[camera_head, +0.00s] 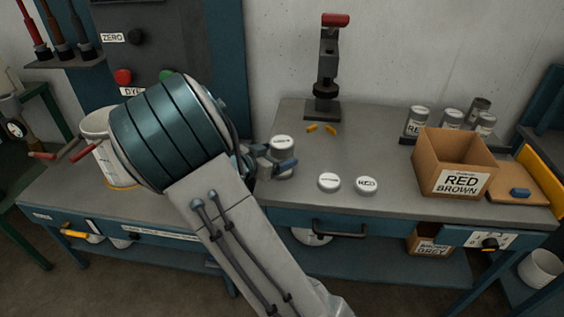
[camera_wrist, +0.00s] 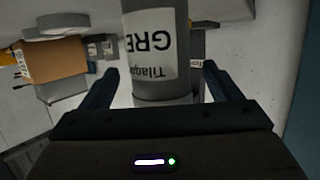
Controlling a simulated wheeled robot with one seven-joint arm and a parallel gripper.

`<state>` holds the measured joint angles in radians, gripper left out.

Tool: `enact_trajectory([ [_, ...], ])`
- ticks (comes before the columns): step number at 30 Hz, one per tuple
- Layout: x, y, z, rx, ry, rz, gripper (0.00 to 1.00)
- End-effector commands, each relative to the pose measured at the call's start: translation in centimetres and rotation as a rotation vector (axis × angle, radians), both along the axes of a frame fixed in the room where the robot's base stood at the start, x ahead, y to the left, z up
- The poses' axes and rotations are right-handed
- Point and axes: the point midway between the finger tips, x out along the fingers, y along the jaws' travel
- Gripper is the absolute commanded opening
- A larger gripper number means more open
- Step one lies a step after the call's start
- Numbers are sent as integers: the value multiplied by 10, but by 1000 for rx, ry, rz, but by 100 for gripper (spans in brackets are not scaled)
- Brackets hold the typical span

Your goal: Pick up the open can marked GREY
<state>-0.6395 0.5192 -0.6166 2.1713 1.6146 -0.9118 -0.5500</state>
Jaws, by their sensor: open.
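A grey can (camera_head: 282,162) with a white-looking top stands on the bench left of centre in the head view. In the wrist view the can (camera_wrist: 158,30) appears upside down, with a white label reading "GRE" and the rest turned out of sight. My gripper (camera_head: 275,161) is open at the can, one finger on each side of it. In the wrist view the fingers (camera_wrist: 160,68) show gaps on both sides of the can. The far side of the can is hidden.
Two white lids (camera_head: 329,182) lie right of the can, one marked RED. A cardboard box (camera_head: 425,161) marked RED BROWN and several cans (camera_head: 417,122) stand farther right. A press-like stand (camera_head: 325,75) is behind. A white bucket (camera_head: 97,123) is at left, partly behind my arm.

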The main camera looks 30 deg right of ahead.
Motion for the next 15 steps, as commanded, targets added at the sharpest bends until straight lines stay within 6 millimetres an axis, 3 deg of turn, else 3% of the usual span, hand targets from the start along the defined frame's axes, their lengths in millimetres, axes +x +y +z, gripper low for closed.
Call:
enact_trajectory([
  [6,9,-23,-10,0,0,-1,84],
  [14,10,-25,-10,1,0,1,84],
  [15,10,-25,-10,1,0,1,73],
])
